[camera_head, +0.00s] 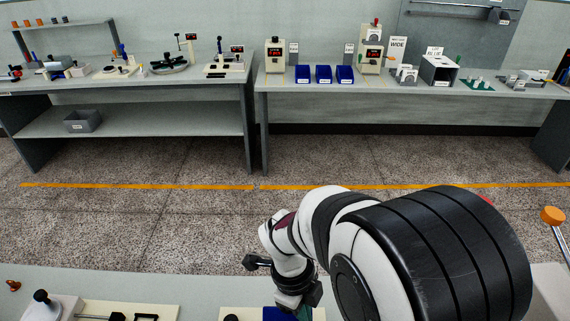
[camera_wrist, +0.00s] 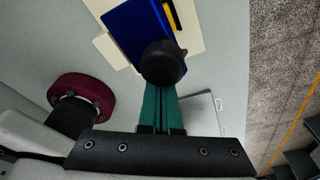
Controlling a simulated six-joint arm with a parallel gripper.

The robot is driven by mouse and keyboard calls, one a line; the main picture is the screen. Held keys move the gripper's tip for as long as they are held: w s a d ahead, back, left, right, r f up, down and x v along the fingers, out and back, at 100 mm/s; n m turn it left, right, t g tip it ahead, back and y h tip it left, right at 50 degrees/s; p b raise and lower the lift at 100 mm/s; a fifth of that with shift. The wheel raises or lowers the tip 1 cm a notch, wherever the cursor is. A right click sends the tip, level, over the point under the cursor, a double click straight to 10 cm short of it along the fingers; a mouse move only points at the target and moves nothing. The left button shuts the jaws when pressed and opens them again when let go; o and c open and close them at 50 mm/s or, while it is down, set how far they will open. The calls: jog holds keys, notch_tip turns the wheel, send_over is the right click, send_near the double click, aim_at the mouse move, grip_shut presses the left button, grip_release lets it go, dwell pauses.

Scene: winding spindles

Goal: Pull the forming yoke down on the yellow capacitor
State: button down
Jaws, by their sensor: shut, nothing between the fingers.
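In the wrist view, my gripper (camera_wrist: 160,92) has its two green fingers shut together, with nothing seen between them. Their tips are at the lower edge of a round black knob (camera_wrist: 163,61); I cannot tell whether they touch it. The knob stands over a blue block (camera_wrist: 130,27), which seems to be the forming yoke, on a cream base (camera_wrist: 112,51). A narrow yellow piece (camera_wrist: 170,14) shows at the block's edge; it may be the yellow capacitor, mostly hidden. In the head view, my gripper (camera_head: 299,300) is low, over the near bench, beside a blue part (camera_head: 275,314).
A cream fixture with a black knob (camera_head: 41,296) stands left on the near bench. Far benches hold blue bins (camera_head: 323,74) and devices.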

jog(key=shift+s+r, duration=0.45)
jog(key=shift+s, duration=0.3)
jog(key=shift+s+r, duration=0.4)
jog(key=shift+s, duration=0.3)
jog(key=shift+s+r, duration=0.3)
jog(key=shift+s, duration=0.5)
jog(key=s+r, duration=0.3)
jog(key=r, duration=0.4)
jog(key=shift+s, duration=0.25)
